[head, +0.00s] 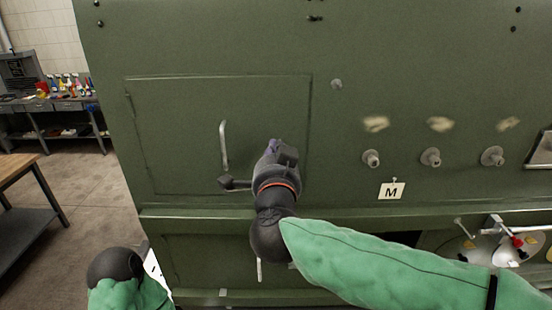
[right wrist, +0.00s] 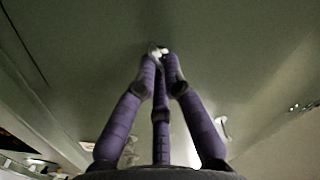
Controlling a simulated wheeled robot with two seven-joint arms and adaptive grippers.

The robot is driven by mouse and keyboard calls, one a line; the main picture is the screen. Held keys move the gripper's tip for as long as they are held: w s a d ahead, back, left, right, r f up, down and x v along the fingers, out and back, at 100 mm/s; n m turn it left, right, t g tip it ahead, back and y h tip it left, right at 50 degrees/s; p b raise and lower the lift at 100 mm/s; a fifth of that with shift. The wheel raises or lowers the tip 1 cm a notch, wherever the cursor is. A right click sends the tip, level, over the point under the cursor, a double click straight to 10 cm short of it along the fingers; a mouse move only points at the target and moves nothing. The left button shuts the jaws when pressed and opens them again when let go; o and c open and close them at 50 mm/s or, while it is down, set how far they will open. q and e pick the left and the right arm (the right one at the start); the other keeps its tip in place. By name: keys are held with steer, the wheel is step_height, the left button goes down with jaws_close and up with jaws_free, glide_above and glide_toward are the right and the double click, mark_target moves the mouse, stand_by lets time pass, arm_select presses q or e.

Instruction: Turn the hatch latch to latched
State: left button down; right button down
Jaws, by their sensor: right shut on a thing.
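My right gripper (head: 274,147) is in front of the hatch's right part, right of the handle. In the right wrist view its purple fingers come together (right wrist: 158,58) and are shut on a small pale metal piece (right wrist: 156,49), which looks like the hatch latch. The gripper hides the latch in the head view, so its angle cannot be told. My left arm's dark wrist shows at lower left; its fingers are not visible.
Several grey knobs (head: 431,157) stick out right of the hatch, above a white card marked M (head: 391,191). A ledge (head: 190,213) runs below the hatch. A wooden-topped table (head: 14,165) and a bench with bottles (head: 68,104) stand at left.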

steer(key=shift+f+m+b, duration=0.2)
steer(key=shift+m+b, duration=2.3)
steer(key=shift+m, duration=1.4)
steer(key=c, duration=1.3)
jaws_free()
steer(key=shift+w+a, duration=0.1)
steer(key=s, duration=1.2)
